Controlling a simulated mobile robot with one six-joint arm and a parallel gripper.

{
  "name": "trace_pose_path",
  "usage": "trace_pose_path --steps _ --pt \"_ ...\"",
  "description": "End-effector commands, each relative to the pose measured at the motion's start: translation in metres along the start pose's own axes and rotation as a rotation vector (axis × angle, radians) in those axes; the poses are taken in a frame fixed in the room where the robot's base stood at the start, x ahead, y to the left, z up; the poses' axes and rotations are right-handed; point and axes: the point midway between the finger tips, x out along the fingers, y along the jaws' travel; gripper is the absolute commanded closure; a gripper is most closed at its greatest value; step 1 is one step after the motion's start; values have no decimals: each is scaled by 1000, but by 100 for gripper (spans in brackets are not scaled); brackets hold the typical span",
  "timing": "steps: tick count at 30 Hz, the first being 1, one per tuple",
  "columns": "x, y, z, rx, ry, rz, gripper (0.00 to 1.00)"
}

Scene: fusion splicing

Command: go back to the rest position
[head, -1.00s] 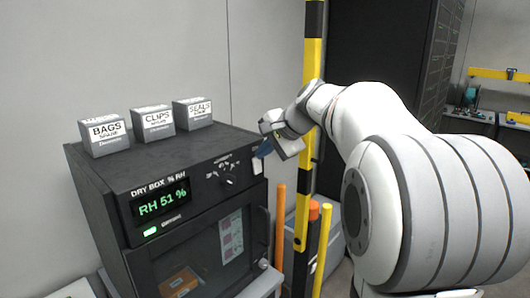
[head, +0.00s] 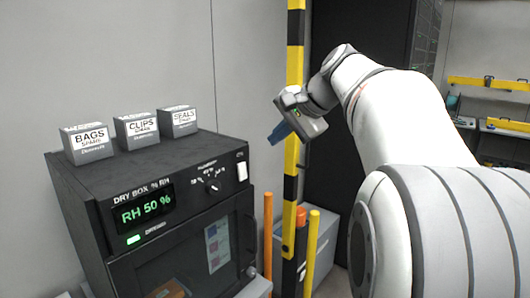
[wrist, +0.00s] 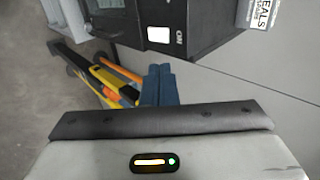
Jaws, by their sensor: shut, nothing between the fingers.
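My gripper (head: 280,132) is raised in the air to the right of the dry box (head: 88,203), in front of the yellow and black post. Its blue fingers are shut and empty, and they also show in the wrist view (wrist: 160,85). My gripper is apart from the dry box. The box's display reads RH 50 % and a green light is lit below it. A white switch (head: 242,171) marked ON in the wrist view (wrist: 158,35) sits at the right of the box's front panel.
Three small boxes, bags (head: 88,144), clips (head: 136,131) and seals (head: 179,122), stand on the dry box. A yellow and black post (head: 293,90), an orange post (head: 268,235) and a yellow post (head: 312,250) stand to its right. Shelves (head: 490,125) are at the far right.

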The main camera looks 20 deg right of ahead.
Motion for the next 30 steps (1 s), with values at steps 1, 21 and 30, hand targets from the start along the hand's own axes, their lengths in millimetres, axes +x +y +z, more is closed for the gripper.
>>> trace_pose_path --steps 1,21,30 --pt "-6 -1 0 -1 1 -1 100" --pt "-15 -3 2 -4 -3 2 100" --pt "30 67 71 -239 -17 184 100"
